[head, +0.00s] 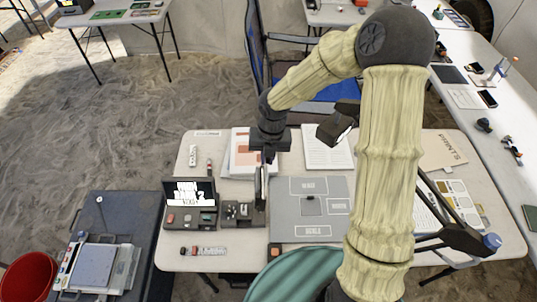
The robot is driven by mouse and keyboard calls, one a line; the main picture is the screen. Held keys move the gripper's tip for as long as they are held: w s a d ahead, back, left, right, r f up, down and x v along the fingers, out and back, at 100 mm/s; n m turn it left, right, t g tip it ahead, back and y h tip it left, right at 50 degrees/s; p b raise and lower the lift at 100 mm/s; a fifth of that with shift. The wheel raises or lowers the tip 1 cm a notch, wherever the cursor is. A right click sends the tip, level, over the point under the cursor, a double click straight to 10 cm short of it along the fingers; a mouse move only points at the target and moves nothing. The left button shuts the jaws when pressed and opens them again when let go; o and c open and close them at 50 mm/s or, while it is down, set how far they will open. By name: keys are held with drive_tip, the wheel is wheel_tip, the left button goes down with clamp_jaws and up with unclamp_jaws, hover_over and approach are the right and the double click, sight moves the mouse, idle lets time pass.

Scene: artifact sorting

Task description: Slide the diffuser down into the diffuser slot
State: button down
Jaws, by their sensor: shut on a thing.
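My gripper (261,192) points straight down over the right end of a small dark tray (230,223) on the table. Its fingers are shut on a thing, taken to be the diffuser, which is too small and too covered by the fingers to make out. The tray holds a few small pieces. I cannot tell which recess is the diffuser slot, nor whether the held piece touches the tray.
A grey labelled mat (290,215) lies to the right, with paper sheets (325,150) behind. A small red and white item (210,251) lies in front.

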drive_tip(key=shift+a+f+b, duration=0.15)
drive_tip(key=shift+f+b, duration=0.95)
drive_tip(key=shift+f, duration=0.9)
drive_tip(key=shift+p, duration=0.95)
idle(0.5)
drive_tip(key=shift+s+a+f, duration=0.1)
drive_tip(key=shift+s+f, duration=0.05)
drive_tip(key=shift+f, duration=0.1)
drive_tip(key=shift+f+b, duration=0.3)
drive_tip(key=shift+b, duration=0.1)
drive_tip(key=shift+a+f+b, duration=0.15)
drive_tip(key=shift+f+b, duration=1)
drive_tip(key=shift+f, duration=0.65)
